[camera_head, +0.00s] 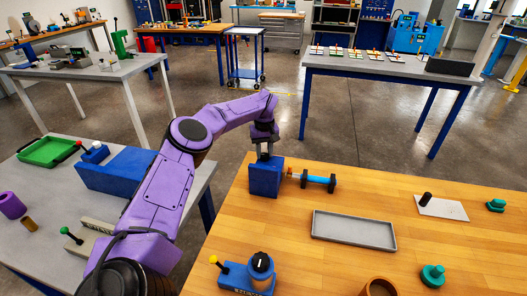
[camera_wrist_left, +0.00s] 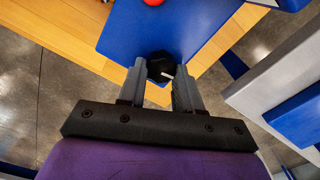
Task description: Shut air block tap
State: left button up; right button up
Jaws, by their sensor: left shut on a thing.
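A blue block (camera_head: 264,181) stands upright at the left back edge of the wooden table; I take it to be the air block. In the left wrist view its blue face (camera_wrist_left: 185,28) fills the top middle. A round black knob (camera_wrist_left: 160,66) with a white mark sits at the block's near edge. My left gripper (camera_head: 265,155) reaches down to the block's top, and in the left wrist view its two fingers (camera_wrist_left: 160,88) are shut on the knob, one on each side. The fingers hide part of the knob. My right gripper is not in view.
A blue and black cylinder (camera_head: 318,181) lies right of the block. A grey tray (camera_head: 353,230) and a blue unit (camera_head: 236,276) with a black dial and yellow-knobbed lever are nearer. A grey table (camera_head: 197,192) stands close on the left.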

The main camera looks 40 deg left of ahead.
aim_at(264, 155)
pick_arm(q)
jog(key=shift+s+d+f+m, duration=0.15)
jog(key=shift+d+m, duration=0.1)
jog(key=shift+m, duration=0.15)
jog(key=o, duration=1)
jog(key=shift+o, duration=0.2)
jog(key=shift+r, duration=0.2)
jog(key=shift+r, duration=0.15)
notch_tip(264, 155, up, 5)
jog(key=shift+b, duration=0.65)
notch_tip(264, 155, up, 5)
jog(key=p, duration=0.3)
jog(key=shift+s+r+p, duration=0.1)
jog(key=shift+r+p, duration=0.1)
jog(key=shift+p, duration=0.1)
